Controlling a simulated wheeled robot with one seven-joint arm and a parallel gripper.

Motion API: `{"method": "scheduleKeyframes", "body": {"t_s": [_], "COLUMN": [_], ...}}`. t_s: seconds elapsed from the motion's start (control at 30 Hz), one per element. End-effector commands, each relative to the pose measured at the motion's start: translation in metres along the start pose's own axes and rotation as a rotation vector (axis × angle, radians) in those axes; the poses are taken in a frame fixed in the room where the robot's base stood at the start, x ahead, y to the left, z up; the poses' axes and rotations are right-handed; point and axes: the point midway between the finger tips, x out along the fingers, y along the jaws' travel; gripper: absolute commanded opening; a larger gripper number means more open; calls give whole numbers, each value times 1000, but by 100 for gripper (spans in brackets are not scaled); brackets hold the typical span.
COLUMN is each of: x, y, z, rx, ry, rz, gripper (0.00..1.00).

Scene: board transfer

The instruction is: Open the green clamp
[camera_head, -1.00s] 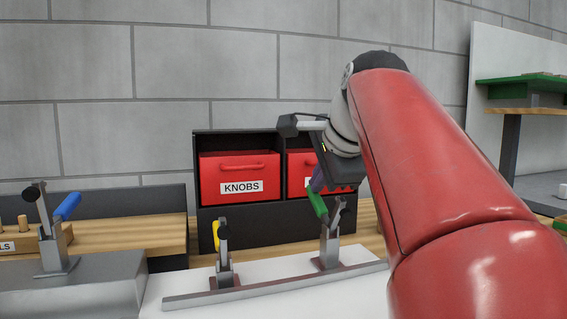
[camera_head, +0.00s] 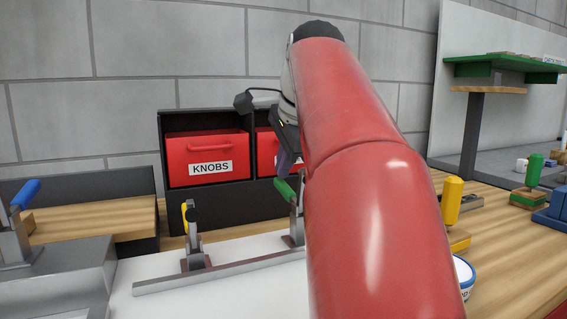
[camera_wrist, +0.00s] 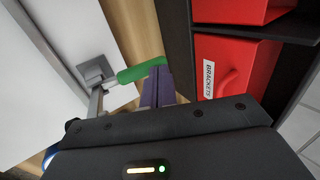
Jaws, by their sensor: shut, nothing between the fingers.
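The green clamp's handle (camera_head: 285,190) slants up to the left above its metal bracket (camera_head: 293,228), at the right of a metal rail on a white surface. My red arm hides part of this clamp in the head view. In the wrist view the green handle (camera_wrist: 141,70) runs from the clamp's metal arm towards my fingers. My gripper (camera_wrist: 158,86) has purple fingers, closed together and empty, at the free end of the handle. They look close to it or touching; I cannot tell which. In the head view my gripper (camera_head: 284,165) sits just above the handle tip.
A yellow-handled clamp (camera_head: 190,220) stands left on the same rail, and a blue-handled clamp (camera_head: 25,195) is far left. A black rack (camera_head: 205,212) with red bins, one labelled KNOBS (camera_head: 207,160), stands close behind. A yellow-handled tool (camera_head: 452,200) and white cup (camera_head: 463,272) are right.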

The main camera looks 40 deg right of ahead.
Motion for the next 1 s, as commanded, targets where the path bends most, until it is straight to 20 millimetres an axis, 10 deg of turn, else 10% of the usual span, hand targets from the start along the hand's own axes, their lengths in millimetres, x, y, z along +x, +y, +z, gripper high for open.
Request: {"method": "scheduleKeyframes", "body": {"t_s": [0.5, 1.0], "x": [-53, -103], "y": [0, 89], "z": [0, 0], "rx": [0, 1], "ry": [2, 1], "rz": [-3, -2], "gripper": [0, 0]}}
